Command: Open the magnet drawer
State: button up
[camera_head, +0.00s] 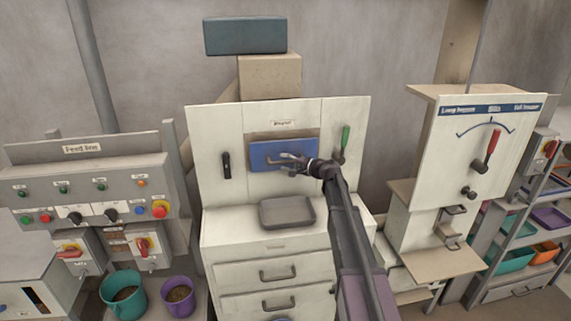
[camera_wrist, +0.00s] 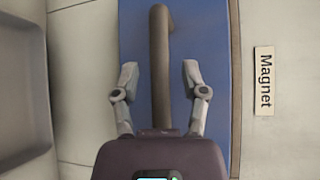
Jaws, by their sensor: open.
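The magnet drawer has a blue front (camera_head: 262,155) in a white upright panel, under a small "Magnet" label (camera_head: 283,123). In the wrist view the blue front (camera_wrist: 215,125) fills the middle, and the label (camera_wrist: 264,80) reads sideways at its right. A dark bar handle (camera_wrist: 159,40) runs along the front. My gripper (camera_head: 292,161) is in front of the blue front. In the wrist view my gripper (camera_wrist: 160,70) is open, one finger on each side of the handle, with visible gaps. The handle's near end is hidden behind my gripper's body. The drawer looks shut.
A grey tray (camera_head: 288,224) sits on the ledge below, above white drawers (camera_head: 277,271). A black handle (camera_head: 226,165) is left of the blue front; a green-handled lever (camera_head: 344,142) stands close to its right, near my arm.

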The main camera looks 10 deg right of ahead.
grip_shut()
jog(key=s, duration=1.4)
jog(key=shift+d, duration=0.25)
grip_release()
jog(key=shift+w, duration=0.1)
